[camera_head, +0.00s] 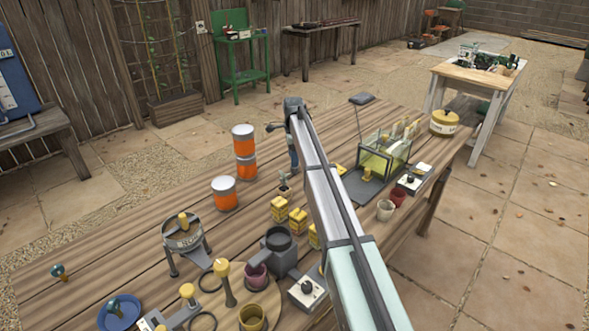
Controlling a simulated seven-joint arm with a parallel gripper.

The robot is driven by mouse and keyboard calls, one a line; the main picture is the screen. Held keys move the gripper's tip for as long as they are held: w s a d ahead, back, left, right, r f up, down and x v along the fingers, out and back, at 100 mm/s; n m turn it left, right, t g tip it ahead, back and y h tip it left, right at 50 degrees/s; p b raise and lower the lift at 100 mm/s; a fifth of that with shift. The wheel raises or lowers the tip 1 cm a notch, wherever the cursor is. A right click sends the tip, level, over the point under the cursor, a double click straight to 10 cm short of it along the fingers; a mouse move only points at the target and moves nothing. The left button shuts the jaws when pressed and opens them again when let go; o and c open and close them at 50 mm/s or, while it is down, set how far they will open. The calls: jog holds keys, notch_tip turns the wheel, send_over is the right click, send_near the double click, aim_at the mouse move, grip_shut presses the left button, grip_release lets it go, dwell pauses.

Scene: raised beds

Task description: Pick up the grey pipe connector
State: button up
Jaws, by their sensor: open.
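My arm reaches from the lower right up over the wooden table (140,230), and its far end bends down behind the arm link. My gripper (285,184) is small and partly hidden there, low over the table top and right of the orange cans. Its jaws are open. A small grey piece (285,192) shows right at the fingertips; it may be the grey pipe connector, but it is too small to tell. I cannot see whether the fingers touch it.
Orange cans (224,193), yellow blocks (298,221), a dark grey device with a round cup (279,244) and a legged pot (183,235) stand nearby. The table's left part is mostly bare.

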jog(key=shift+d+f, duration=0.15)
jog(key=shift+f, duration=1.2)
jog(key=shift+d+f, duration=0.1)
jog(key=shift+f, duration=1.25)
jog(key=shift+c, duration=0.3)
jog(key=c, duration=1.1)
